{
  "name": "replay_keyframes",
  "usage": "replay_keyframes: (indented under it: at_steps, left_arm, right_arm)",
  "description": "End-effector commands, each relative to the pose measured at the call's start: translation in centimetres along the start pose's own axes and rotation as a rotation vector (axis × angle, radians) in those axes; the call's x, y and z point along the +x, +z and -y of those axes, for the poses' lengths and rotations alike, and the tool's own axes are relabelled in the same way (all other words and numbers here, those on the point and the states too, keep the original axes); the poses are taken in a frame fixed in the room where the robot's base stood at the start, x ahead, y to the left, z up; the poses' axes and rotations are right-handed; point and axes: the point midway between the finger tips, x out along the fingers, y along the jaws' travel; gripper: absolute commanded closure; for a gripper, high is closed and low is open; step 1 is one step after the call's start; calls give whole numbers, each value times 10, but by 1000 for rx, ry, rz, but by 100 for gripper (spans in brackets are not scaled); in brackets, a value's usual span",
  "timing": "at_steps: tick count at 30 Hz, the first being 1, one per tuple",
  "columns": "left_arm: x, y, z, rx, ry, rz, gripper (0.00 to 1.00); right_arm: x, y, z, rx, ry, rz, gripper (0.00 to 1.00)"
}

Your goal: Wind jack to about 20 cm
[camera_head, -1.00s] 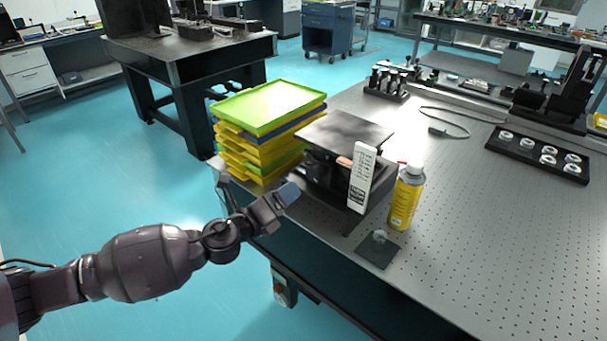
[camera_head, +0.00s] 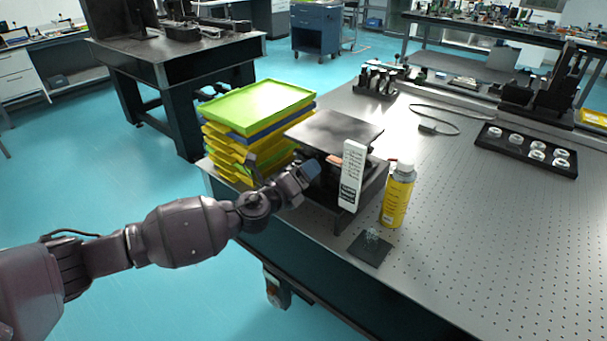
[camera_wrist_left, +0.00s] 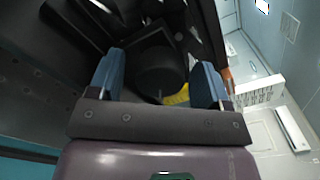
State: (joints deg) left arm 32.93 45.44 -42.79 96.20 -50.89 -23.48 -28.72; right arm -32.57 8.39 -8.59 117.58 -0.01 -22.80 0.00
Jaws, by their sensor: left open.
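The jack (camera_head: 334,133) stands near the table's left edge, with a flat dark top plate and a dark base. A white scale card with print (camera_head: 352,176) stands upright at its front. My left gripper (camera_head: 314,170) is at the jack's left side, below the top plate. In the left wrist view the two blue fingertips of the gripper (camera_wrist_left: 158,82) are apart, with a round dark knob (camera_wrist_left: 160,72) between and beyond them. I cannot tell whether the fingers touch the knob. My right gripper is not in view.
A stack of yellow, blue and green trays (camera_head: 258,106) stands close behind my left gripper. A yellow spray can (camera_head: 398,198) and a small dark plate (camera_head: 370,248) are right of the jack. A black holder with several white rings (camera_head: 526,150) lies farther right on the perforated table (camera_head: 470,230).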

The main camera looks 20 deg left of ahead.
Motion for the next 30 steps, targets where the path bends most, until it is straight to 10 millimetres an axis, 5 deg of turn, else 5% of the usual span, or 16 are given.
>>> replay_keyframes:
  at_steps: [9, 19, 30]
  left_arm:
    - [2, 0, 0, 0, 0, 0, 29]
    - [2, 0, 0, 0, 0, 0, 78]
    - [1, -1, 0, -82, 1, 0, 78]
  right_arm:
    - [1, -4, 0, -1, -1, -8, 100]
    - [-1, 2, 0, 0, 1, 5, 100]
    - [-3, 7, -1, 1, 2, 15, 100]
